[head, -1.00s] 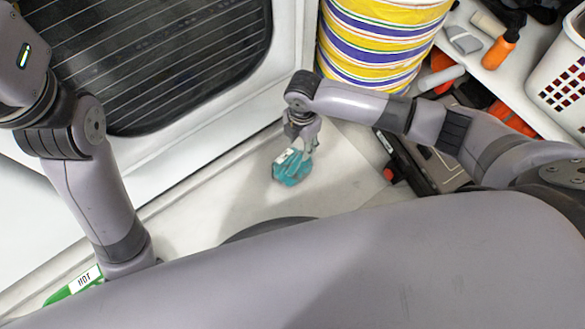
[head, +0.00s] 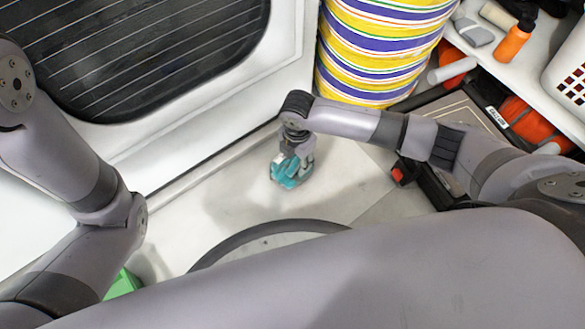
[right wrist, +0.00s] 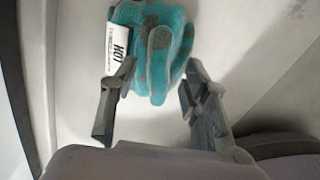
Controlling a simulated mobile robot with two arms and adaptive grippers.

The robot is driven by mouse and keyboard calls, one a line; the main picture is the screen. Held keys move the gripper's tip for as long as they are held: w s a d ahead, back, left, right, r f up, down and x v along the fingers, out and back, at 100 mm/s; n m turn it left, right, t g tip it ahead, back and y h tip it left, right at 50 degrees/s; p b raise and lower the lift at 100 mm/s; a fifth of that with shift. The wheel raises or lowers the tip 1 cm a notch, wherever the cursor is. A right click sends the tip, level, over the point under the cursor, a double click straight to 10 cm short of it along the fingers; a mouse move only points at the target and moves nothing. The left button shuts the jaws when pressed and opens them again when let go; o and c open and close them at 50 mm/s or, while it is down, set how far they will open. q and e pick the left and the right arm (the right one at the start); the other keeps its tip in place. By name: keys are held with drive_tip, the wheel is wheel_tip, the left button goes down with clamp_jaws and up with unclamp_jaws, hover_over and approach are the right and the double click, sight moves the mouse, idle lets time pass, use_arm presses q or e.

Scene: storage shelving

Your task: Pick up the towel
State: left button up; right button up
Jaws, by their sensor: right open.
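A teal, cloth-like item (head: 285,175) lies on the pale floor below my right gripper (head: 298,153) in the head view. In the right wrist view this item (right wrist: 155,35) has brown spots, rounded finger-like lobes like a glove, and a white label reading "HOT"; I cannot tell for sure that it is a towel. My right gripper (right wrist: 158,78) is open, its two fingers apart near the item's near edge, left and right of its lobes. Whether they touch it is unclear. My left arm shows at the left of the head view, but its gripper is out of view.
A striped yellow, white and purple drum (head: 375,50) stands behind my right arm. A white shelf (head: 480,50) holds an orange bottle (head: 514,40) and a white basket (head: 568,70). A white-framed dark panel (head: 140,50) is at the upper left. A green object (head: 122,284) shows beside my left arm.

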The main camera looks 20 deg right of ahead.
drive_tip(key=shift+c, duration=0.2)
clamp_jaws()
idle(0.4)
idle(0.4)
